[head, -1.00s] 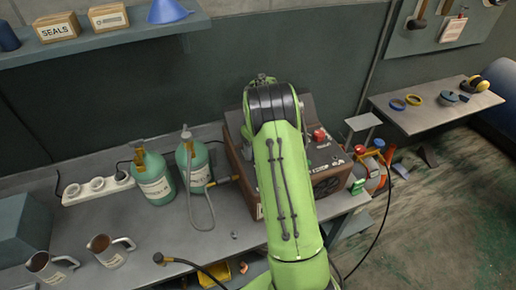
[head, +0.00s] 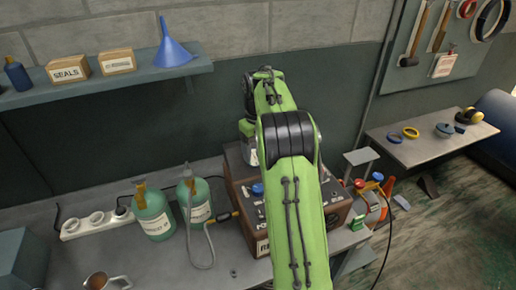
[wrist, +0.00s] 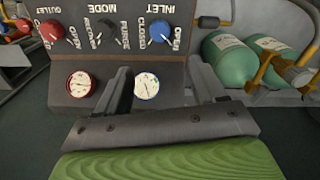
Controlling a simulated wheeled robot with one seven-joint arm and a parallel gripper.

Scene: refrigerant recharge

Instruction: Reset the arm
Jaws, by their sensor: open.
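My gripper (wrist: 161,72) is open and empty in the wrist view, its two fingers apart in front of the recovery machine's panel. The brown machine (head: 243,222) stands on the bench in the head view, partly covered by my green arm. In the wrist view its panel (wrist: 120,62) appears upside down, with a red OUTLET knob (wrist: 52,31), a black MODE knob (wrist: 109,31) and a blue INLET knob (wrist: 161,29). Two round gauges, one red-rimmed (wrist: 81,84) and one white-faced (wrist: 147,86), sit below the knobs in the picture. The gripper is hidden in the head view.
Two green cylinders (head: 153,213) stand left of the machine, with a hose. A power strip (head: 95,224) and a metal mug (head: 100,282) share the bench. A shelf (head: 110,87) with boxes and a blue funnel (head: 172,45) hangs above. A side table (head: 425,150) stands right.

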